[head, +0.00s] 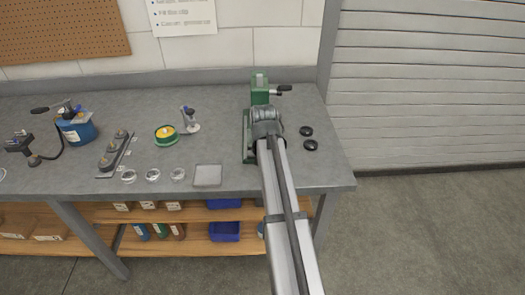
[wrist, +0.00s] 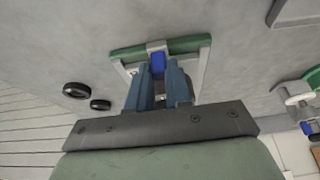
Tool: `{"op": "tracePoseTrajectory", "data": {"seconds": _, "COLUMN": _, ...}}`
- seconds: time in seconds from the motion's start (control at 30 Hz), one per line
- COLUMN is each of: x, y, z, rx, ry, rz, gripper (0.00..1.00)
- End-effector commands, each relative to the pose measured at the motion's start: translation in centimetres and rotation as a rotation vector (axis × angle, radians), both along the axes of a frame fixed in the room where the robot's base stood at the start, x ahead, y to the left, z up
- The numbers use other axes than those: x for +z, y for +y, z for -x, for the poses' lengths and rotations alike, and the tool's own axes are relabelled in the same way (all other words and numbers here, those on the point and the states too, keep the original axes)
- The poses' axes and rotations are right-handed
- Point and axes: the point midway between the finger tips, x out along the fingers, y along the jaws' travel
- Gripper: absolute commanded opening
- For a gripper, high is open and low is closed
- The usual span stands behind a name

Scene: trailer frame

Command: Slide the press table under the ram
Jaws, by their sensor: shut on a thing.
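The green press (head: 260,90) stands near the back right of the grey bench, with a dark lever at its top right. My gripper (head: 265,125) is in front of it and low, and my arm hides most of its lower part. In the wrist view, my gripper's two blue-grey fingers (wrist: 160,74) are shut on a bright blue grip (wrist: 157,62). The grip sits between pale side rails (wrist: 203,70), by a green crosspiece (wrist: 187,45). The press table itself is mostly hidden behind the fingers, and I cannot tell its position under the ram.
Two black round pieces (head: 308,138) lie on the bench right of the press. A pale square tray (head: 207,176), a green-yellow spool (head: 166,135) and a small stand (head: 190,120) are to the left. The bench's right edge is close to the press.

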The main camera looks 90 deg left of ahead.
Motion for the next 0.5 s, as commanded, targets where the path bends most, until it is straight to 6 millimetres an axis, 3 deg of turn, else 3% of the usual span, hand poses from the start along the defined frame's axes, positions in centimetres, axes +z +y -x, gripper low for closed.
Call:
{"op": "tracePoseTrajectory", "data": {"seconds": 0.17, "x": 0.1, "y": 2.8, "z": 0.0, "rx": 0.0, "ry": 0.0, "rz": 0.0, "gripper": 0.0}}
{"op": "tracePoseTrajectory", "data": {"seconds": 0.5, "x": 0.1, "y": 11.3, "z": 0.0, "rx": -0.001, "ry": 0.0, "rz": 0.001, "gripper": 0.0}}
